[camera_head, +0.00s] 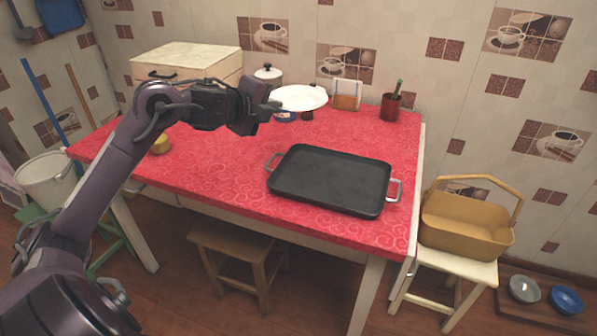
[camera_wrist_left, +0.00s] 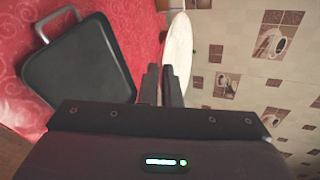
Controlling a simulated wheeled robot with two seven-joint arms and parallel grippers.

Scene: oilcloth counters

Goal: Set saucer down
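A white saucer (camera_head: 300,97) is held above the back of the red table by my left gripper (camera_head: 272,105). It also shows in the left wrist view (camera_wrist_left: 178,55), edge towards the two fingers (camera_wrist_left: 163,84). The fingers look closed on its near rim. In the head view the saucer is roughly level and hides part of what stands behind and below it. My right gripper is in neither view.
A black tray (camera_head: 330,180) with metal handles lies on the red table (camera_head: 215,165). Behind stand a drawer box (camera_head: 190,60), a white lidded jar (camera_head: 268,73), a napkin holder (camera_head: 347,94) and a red cup (camera_head: 391,107). A basket (camera_head: 465,222) sits on a stool at right.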

